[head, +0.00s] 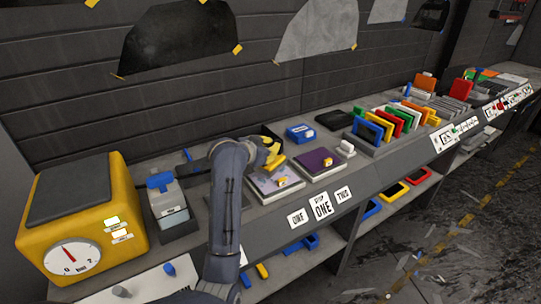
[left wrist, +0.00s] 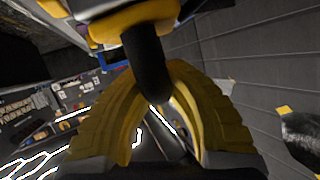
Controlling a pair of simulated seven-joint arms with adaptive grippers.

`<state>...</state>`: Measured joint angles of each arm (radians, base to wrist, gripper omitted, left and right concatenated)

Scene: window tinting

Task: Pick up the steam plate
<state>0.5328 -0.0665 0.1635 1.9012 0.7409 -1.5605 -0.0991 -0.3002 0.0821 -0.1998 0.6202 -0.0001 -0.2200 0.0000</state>
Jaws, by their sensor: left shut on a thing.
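In the head view the held thing is mostly hidden by the yellow fingers. My right gripper is not in view.
A yellow box with a dial (head: 85,220) and a blue-handled block on a stand (head: 165,200) are at left. A second purple pad (head: 318,163), a blue box (head: 300,133) and colourful racks (head: 395,120) stand to the right. Dark window shapes (head: 180,38) hang on the wall.

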